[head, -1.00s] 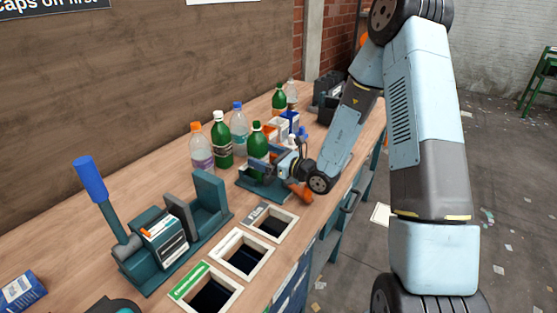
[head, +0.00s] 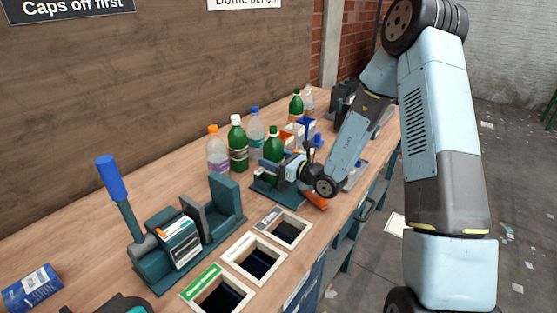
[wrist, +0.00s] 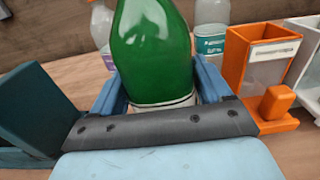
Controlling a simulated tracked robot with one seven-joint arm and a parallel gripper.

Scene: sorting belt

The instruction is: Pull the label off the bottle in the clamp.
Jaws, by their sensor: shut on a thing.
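The green bottle (head: 272,146) stands upright in the teal clamp (head: 268,192) on the bench. In the wrist view the bottle (wrist: 150,50) fills the middle, and a white-edged band of its label (wrist: 160,103) shows low down. Most of the label is hidden behind my gripper. My gripper (head: 289,168) reaches in from the right at the bottle's lower part. In the wrist view its two blue fingers (wrist: 160,92) flank the bottle at label height, shut on it. A dark teal clamp block (wrist: 38,105) shows at the left.
Other bottles, one orange-capped (head: 217,150) and one white-capped green (head: 238,145), stand behind the clamp. An orange bin (wrist: 262,65) is close on the gripper's right in the wrist view. A lever press (head: 165,265) and several framed openings (head: 254,258) lie nearer.

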